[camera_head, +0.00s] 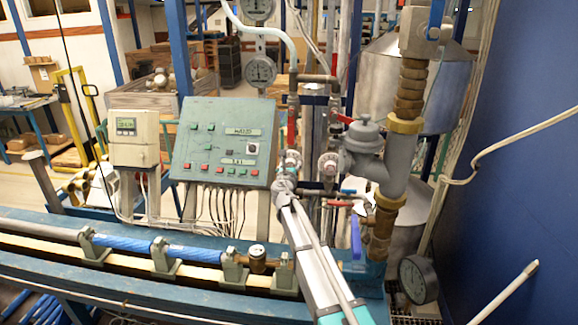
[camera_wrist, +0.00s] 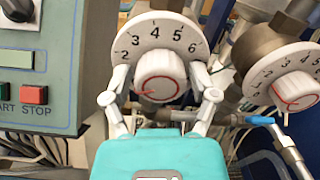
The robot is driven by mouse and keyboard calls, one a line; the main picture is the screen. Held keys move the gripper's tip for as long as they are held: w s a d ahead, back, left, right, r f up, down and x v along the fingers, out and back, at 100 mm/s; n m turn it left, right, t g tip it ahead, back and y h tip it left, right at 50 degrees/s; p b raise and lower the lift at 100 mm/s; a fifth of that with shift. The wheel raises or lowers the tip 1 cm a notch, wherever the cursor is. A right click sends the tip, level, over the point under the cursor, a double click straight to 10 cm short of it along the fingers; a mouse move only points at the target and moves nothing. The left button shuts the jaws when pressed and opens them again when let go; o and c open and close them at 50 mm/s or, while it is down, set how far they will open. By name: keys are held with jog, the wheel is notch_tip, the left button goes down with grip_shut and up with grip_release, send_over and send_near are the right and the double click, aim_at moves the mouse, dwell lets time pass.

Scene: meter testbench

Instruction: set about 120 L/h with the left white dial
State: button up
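The left white dial (camera_wrist: 158,38) fills the upper middle of the wrist view, with black numbers from 2 to 6 showing around its rim. Its round white knob (camera_wrist: 160,74) has a red ring or mark on its face. My gripper (camera_wrist: 160,82) has one finger on each side of this knob, with a small gap seeming to show at both sides. In the head view, my gripper (camera_head: 285,184) is right in front of the left dial (camera_head: 290,160) and hides part of it. The lower numbers and any pointer are not clear.
A second white dial (camera_wrist: 284,78) stands close on the right. A lever with a blue part (camera_wrist: 262,121) is below it. The green control panel (camera_head: 222,142) is close on the left. A white box (camera_head: 133,138) has a small display, too small to read.

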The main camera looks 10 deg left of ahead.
jog(key=c, duration=0.7)
jog(key=shift+a, duration=0.15)
jog(key=shift+m, duration=0.3)
